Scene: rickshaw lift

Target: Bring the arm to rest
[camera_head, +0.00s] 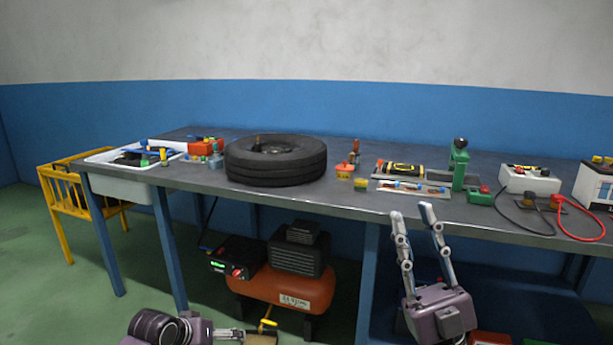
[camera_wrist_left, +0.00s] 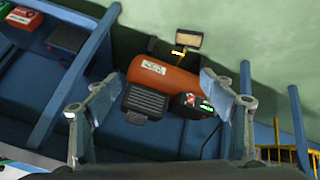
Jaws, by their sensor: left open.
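My right gripper (camera_head: 412,212) stands upright in front of the table's front edge in the head view. Its two fingers point up, stand apart and hold nothing. My left gripper (camera_head: 222,333) is low at the bottom edge of the head view, left of the middle, and is partly cut off. In the left wrist view its two fingers (camera_wrist_left: 160,105) are wide apart with nothing between them. Beyond them is the orange air compressor (camera_wrist_left: 165,75) on the floor, which also shows under the table in the head view (camera_head: 290,287).
The dark workbench (camera_head: 345,200) on blue legs carries a tire (camera_head: 275,160), a white sink (camera_head: 133,165), a green tool (camera_head: 460,165), a white charger (camera_head: 528,180) with cables, and small parts. A yellow rack (camera_head: 62,192) stands at left. Green floor is open at lower left.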

